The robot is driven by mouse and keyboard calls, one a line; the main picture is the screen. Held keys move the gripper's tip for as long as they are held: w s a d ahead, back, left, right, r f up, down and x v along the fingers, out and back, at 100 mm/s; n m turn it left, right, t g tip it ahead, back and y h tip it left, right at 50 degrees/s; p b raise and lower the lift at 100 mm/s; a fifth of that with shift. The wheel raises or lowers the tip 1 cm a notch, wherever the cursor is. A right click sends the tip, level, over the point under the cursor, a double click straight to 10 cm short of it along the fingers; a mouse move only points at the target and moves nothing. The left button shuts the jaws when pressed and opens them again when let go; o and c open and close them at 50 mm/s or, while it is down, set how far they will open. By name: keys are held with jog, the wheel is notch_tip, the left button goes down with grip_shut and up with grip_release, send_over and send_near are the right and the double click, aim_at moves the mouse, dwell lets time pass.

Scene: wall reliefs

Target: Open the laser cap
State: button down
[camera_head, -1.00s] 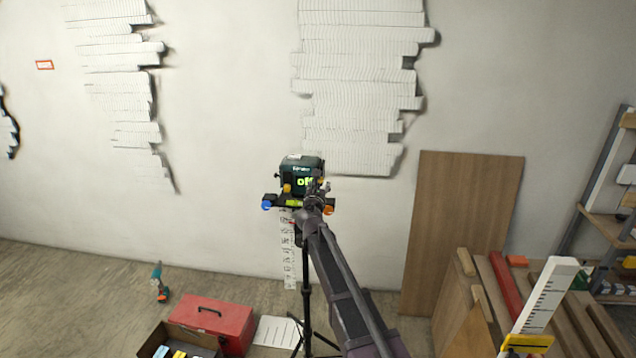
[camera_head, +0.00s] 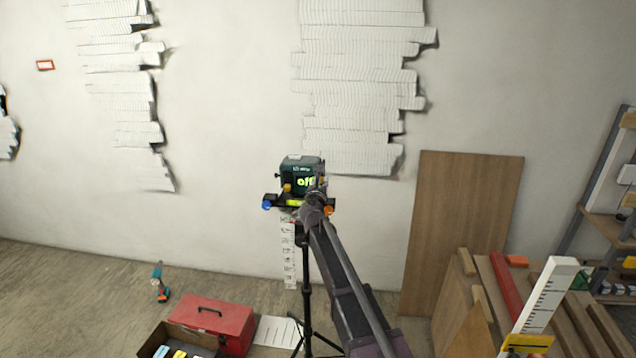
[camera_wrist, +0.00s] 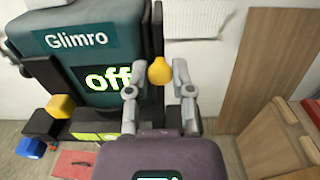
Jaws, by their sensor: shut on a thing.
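The laser device (camera_head: 300,171) is a dark green box with a lit green "off" display. It stands on a black mount on a tripod (camera_head: 306,285) in front of the wall. In the wrist view the device (camera_wrist: 75,55) shows the name "Glimro". A yellow knob (camera_wrist: 160,71) sticks out at its right side. My gripper (camera_wrist: 157,82) is shut on this knob, with one finger on either side; it also shows in the head view (camera_head: 317,188). A second yellow knob (camera_wrist: 61,107) sits at the lower left. No separately recognisable cap shows, and my arm hides part of the mount.
A blue knob (camera_head: 267,204) and an orange knob (camera_head: 329,210) sit at the mount's ends. A red toolbox (camera_head: 213,320) and a drill (camera_head: 160,283) are on the floor at left. A wooden panel (camera_head: 462,230) leans on the wall at right.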

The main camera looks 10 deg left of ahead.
jog(key=s, duration=0.6)
jog(key=shift+a, duration=0.1)
jog(key=shift+c, duration=2.4)
grip_release()
jog(key=s, duration=1.2)
jog(key=shift+a, duration=0.2)
